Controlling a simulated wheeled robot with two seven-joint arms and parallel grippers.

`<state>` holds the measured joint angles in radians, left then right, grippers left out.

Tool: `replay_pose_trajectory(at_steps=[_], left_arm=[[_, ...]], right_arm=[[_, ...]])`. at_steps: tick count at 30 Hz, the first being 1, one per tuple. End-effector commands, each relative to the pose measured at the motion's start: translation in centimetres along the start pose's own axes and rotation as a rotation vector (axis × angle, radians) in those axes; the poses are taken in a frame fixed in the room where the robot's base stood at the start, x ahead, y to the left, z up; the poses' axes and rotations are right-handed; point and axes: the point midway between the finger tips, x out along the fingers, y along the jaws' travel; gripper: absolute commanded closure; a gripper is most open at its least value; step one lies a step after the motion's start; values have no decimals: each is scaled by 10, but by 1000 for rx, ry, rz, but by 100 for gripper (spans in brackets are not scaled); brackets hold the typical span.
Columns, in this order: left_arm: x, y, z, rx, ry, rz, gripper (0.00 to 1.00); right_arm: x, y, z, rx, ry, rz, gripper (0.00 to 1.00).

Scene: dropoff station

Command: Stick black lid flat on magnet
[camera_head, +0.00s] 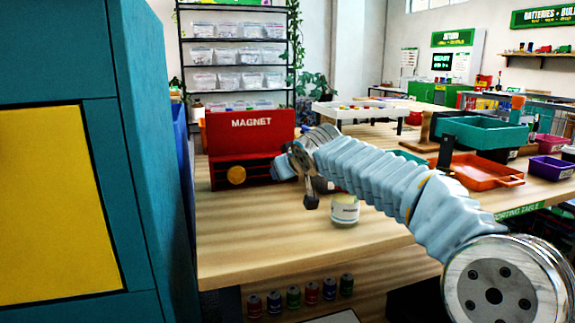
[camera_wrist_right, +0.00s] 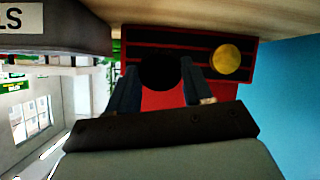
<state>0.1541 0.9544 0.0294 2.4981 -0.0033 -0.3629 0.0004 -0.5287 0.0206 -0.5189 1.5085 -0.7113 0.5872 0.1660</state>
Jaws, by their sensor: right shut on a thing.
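The magnet is a red block labelled MAGNET (camera_head: 252,130) on the wooden table. A gold round lid (camera_head: 236,175) sits flat on its dark-slotted front face; it also shows in the right wrist view (camera_wrist_right: 226,59). My right gripper (camera_head: 284,166) is in front of the face, right of the gold lid in the head view. In the wrist view its fingers (camera_wrist_right: 158,78) are shut on the black lid (camera_wrist_right: 160,70), which is seen as a dark disc before the red face. I cannot tell whether the lid touches the face. The head view hides most of the lid. My left gripper is out of view.
A small labelled jar (camera_head: 345,211) stands on the table below my right arm. Orange (camera_head: 478,168) and teal (camera_head: 482,132) trays are at the right. A tall teal and yellow block (camera_head: 60,200) fills the left. The table's front left is clear.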

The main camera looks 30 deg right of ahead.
Motion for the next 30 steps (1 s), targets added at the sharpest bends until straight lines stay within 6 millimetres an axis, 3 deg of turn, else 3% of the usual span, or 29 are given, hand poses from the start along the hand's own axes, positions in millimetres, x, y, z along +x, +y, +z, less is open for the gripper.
replay_pose_trajectory(at_steps=[15,30], left_arm=[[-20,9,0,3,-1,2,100],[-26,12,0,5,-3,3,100]], right_arm=[[38,1,-4,-1,-4,1,78],[51,2,-8,-1,-1,0,78]])
